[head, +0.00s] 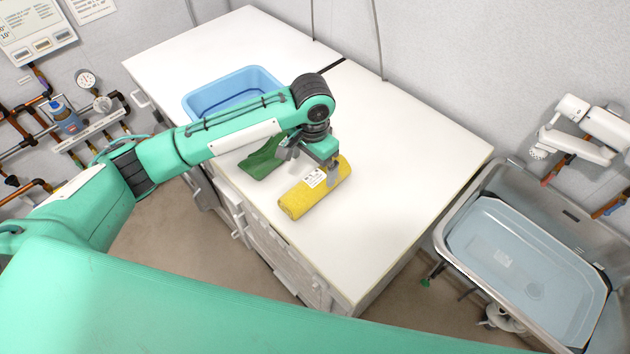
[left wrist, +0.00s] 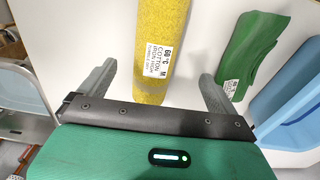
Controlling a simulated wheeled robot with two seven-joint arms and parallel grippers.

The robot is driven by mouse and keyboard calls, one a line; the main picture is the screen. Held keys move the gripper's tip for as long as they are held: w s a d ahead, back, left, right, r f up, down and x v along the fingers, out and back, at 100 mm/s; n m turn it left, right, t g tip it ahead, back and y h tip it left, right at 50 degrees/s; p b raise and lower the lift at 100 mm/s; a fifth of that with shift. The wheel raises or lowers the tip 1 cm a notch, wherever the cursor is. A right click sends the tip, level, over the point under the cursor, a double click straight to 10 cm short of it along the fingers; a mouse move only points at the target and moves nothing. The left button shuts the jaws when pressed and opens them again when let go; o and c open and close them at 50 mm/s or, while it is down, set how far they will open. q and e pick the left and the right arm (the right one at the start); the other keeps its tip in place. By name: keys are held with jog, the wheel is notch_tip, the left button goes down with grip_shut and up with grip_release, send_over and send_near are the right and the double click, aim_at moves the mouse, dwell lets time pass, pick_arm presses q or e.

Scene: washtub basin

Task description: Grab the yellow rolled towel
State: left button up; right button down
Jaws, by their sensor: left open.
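The yellow rolled towel (head: 312,190) lies on the white counter top, with a white care label on its side. In the head view my left gripper (head: 325,170) is over the towel, pointing down. In the left wrist view the left gripper (left wrist: 155,90) is open, with one finger on each side of the yellow towel (left wrist: 160,45) and gaps between. The label faces the camera. The fingers are not closed on it, and I cannot tell exactly how far down they reach. My right gripper is not in view.
A green folded cloth (head: 263,158) with a label lies beside the towel, close to the left arm. A blue tub (head: 232,88) stands behind it. A metal sink with a pale blue basin (head: 520,265) is at the right. The counter's right part is clear.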

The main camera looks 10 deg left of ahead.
aim_at(315, 177)
pick_arm(q)
notch_tip(315, 177, down, 3)
jog(key=f+p, duration=0.2)
jog(key=f, duration=0.2)
jog(key=shift+d, duration=0.2)
jog(key=shift+f, duration=0.65)
jog(key=c, duration=0.9)
jog(key=shift+c, duration=1.1)
jog(key=shift+r, duration=0.1)
